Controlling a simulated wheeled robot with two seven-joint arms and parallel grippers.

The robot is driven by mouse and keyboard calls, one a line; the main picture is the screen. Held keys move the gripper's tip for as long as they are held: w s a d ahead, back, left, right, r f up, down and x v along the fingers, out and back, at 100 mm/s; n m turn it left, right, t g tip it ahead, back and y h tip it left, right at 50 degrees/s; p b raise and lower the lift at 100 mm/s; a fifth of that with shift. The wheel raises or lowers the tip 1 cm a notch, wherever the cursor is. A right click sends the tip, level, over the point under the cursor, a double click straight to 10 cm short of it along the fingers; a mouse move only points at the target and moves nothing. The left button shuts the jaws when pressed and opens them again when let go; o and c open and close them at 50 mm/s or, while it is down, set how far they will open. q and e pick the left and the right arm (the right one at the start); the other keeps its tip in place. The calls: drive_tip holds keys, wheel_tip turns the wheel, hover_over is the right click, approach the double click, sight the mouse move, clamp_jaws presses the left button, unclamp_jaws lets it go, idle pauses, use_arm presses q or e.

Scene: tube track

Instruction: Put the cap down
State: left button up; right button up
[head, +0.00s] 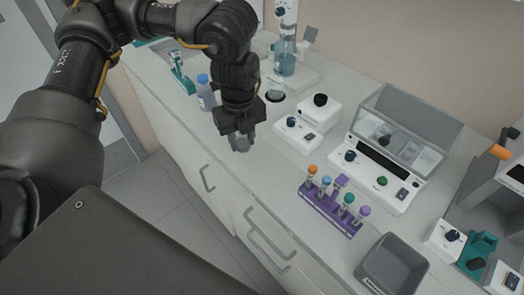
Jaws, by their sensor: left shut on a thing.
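My left gripper (241,144) points down over the counter (290,215), near its front edge. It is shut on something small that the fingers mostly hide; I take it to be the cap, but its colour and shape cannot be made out. A purple rack (330,212) stands to the right of the gripper on the counter, holding several tubes with orange, blue, purple and teal tops. My right gripper is not in view.
A blue-capped bottle (205,93) stands left of the gripper. A small white device (298,134) and a lidded white machine (382,170) stand to the right. A grey bin (391,264) is at the front right. The counter between gripper and rack is clear.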

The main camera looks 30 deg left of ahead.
use_arm(q)
hover_over(262, 161)
wheel_tip(262, 161, down, 6)
drive_tip(key=shift+a+r, duration=0.1)
wheel_tip(262, 161, down, 4)
drive_tip(key=shift+w+r+p, duration=0.1)
drive_tip(key=shift+r+p, duration=0.15)
drive_tip(key=shift+p, duration=0.45)
drive_tip(key=shift+f, duration=0.1)
